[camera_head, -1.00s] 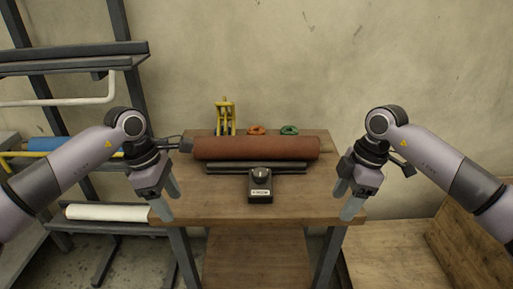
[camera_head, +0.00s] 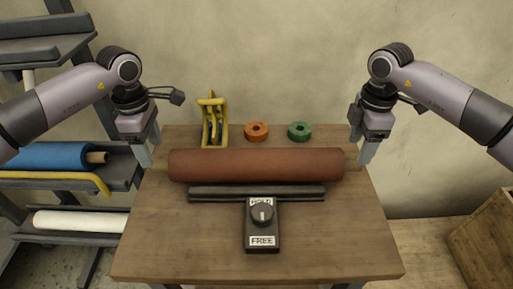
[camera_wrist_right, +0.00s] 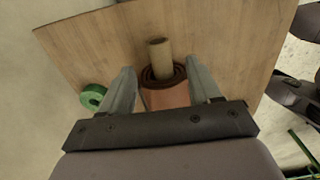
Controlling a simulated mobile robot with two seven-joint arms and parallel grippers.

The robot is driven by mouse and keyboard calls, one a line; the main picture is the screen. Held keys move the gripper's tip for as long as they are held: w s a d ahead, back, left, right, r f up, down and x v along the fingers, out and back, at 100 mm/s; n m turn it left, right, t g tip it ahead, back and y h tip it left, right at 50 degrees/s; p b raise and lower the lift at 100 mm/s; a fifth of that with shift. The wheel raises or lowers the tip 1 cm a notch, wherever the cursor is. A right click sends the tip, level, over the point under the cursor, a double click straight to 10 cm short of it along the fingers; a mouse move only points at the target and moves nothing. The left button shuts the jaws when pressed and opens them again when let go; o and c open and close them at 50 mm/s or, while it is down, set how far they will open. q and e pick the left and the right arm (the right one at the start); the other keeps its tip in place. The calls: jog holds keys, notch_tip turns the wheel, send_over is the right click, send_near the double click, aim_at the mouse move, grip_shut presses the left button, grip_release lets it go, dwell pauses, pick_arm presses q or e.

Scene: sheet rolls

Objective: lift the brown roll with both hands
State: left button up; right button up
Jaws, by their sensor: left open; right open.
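The brown roll (camera_head: 255,165) lies level across the wooden table, behind a dark bar. A tan core stub sticks out of its right end, and in the right wrist view the core (camera_wrist_right: 158,47) and the wound end face point up between my fingers. My left gripper (camera_head: 149,156) is open just off the roll's left end. My right gripper (camera_head: 361,152) is open at the right end; in its wrist view the two fingers (camera_wrist_right: 160,75) are spread on either side of the roll, not closed on it. Whether either gripper touches the roll is unclear.
A black box with a knob (camera_head: 262,214), labelled HOLD and FREE, stands before the dark bar (camera_head: 257,193). Behind the roll are a yellow tool stand (camera_head: 213,122), an orange ring (camera_head: 256,131) and a green ring (camera_head: 299,131). Blue (camera_head: 45,156) and white (camera_head: 80,221) rolls lie on the left rack.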

aim_at(156, 161)
pick_arm(q)
jog(key=shift+w, duration=0.1)
pick_arm(e)
jog(key=shift+w, duration=0.1)
pick_arm(q)
jog(key=shift+s, duration=0.2)
pick_arm(e)
jog(key=shift+s, duration=0.2)
pick_arm(q)
jog(key=shift+w+f, duration=0.1)
jog(key=shift+f, duration=3.45)
pick_arm(e)
jog(key=shift+w+f, duration=0.1)
jog(key=shift+f, duration=3.45)
pick_arm(q)
grip_shut()
pick_arm(e)
grip_shut()
pick_arm(q)
jog(key=shift+r, duration=0.25)
pick_arm(e)
jog(key=shift+w+r, duration=0.1)
jog(key=shift+r, duration=0.2)
